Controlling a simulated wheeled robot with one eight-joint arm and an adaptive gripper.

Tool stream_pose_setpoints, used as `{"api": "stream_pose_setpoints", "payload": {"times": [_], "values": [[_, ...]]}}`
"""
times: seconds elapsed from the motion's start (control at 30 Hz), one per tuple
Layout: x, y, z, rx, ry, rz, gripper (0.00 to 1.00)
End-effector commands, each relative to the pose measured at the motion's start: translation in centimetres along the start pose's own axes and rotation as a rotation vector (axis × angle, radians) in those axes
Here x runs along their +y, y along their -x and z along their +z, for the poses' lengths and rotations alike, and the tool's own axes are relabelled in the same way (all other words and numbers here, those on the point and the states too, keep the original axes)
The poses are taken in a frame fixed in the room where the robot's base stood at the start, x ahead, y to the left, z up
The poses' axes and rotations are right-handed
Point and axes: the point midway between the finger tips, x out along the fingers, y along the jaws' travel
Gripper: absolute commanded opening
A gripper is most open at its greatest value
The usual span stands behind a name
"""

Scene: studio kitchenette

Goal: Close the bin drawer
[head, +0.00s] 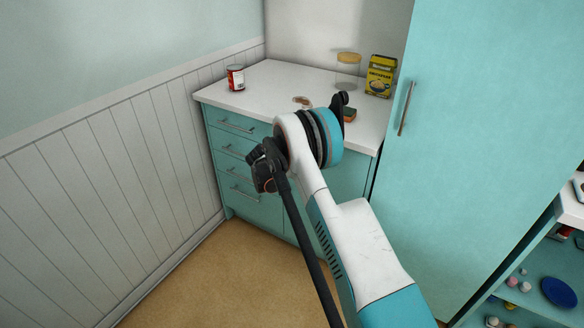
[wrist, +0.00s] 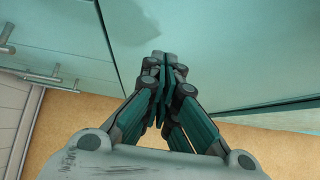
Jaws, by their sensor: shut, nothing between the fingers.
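The teal base cabinet (head: 240,141) has a stack of drawers with bar handles at its left, and these fronts look flush. To their right is a plain teal front (head: 346,178), partly hidden behind my arm. I cannot tell for sure whether it is the bin drawer or how far out it stands. In the wrist view a broad teal front (wrist: 225,45) fills the upper middle and right. My gripper (wrist: 163,62) is shut and empty, its fingertips pointing at this front; contact cannot be told. The head view does not show the fingers clearly.
The white countertop (head: 276,82) holds a red can (head: 235,78), a glass jar (head: 347,72), a yellow box (head: 380,76) and a sponge (head: 349,115). A tall teal cabinet (head: 480,120) stands right, a panelled wall (head: 110,190) left. Tan floor (head: 190,285) is clear at lower left.

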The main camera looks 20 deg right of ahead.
Motion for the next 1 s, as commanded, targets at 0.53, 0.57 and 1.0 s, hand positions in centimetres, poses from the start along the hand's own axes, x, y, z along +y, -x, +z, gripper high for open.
{"api": "stream_pose_setpoints", "payload": {"times": [0.53, 0.57, 1.0], "values": [[0.4, 10.0, -0.6, 0.003, -0.001, 0.000, 0.00], [0.4, 10.2, -0.6, 0.003, 0.000, 0.000, 0.00], [-0.2, 14.0, 1.7, 0.032, -0.120, 0.020, 0.00]]}}
